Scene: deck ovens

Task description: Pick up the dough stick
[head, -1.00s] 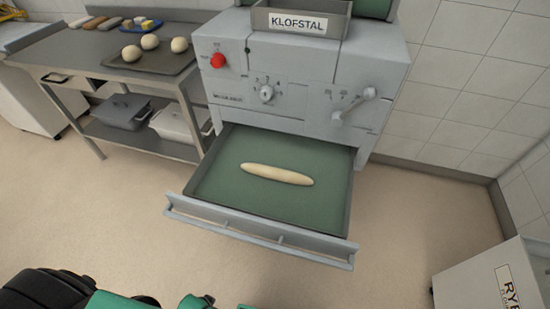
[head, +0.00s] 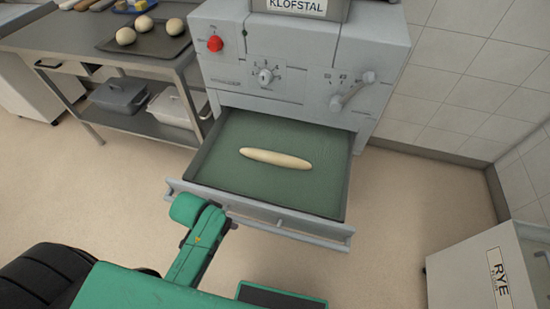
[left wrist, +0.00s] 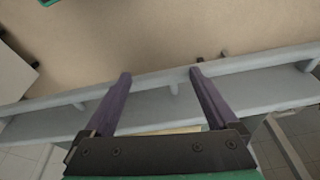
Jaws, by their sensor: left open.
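The dough stick (head: 275,158) is a pale, long roll with tapered ends. It lies crosswise on the green bed of the pulled-out drawer (head: 225,190) in the head view. My left gripper (left wrist: 160,74) shows in the left wrist view with its two dark fingers spread apart and nothing between their tips. The drawer's grey front rail (left wrist: 160,100) runs behind the fingers. A pale strip shows just above the gripper body; I cannot tell if it is the dough stick. In the head view my green left arm reaches up to the drawer front. My right gripper is not in view.
The grey machine (head: 300,70) with a red button and knobs stands behind the drawer. At the left is a steel table (head: 60,35) with dough balls on a dark tray (head: 165,48). A white RYE bin (head: 465,275) stands at the lower right. Floor between is clear.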

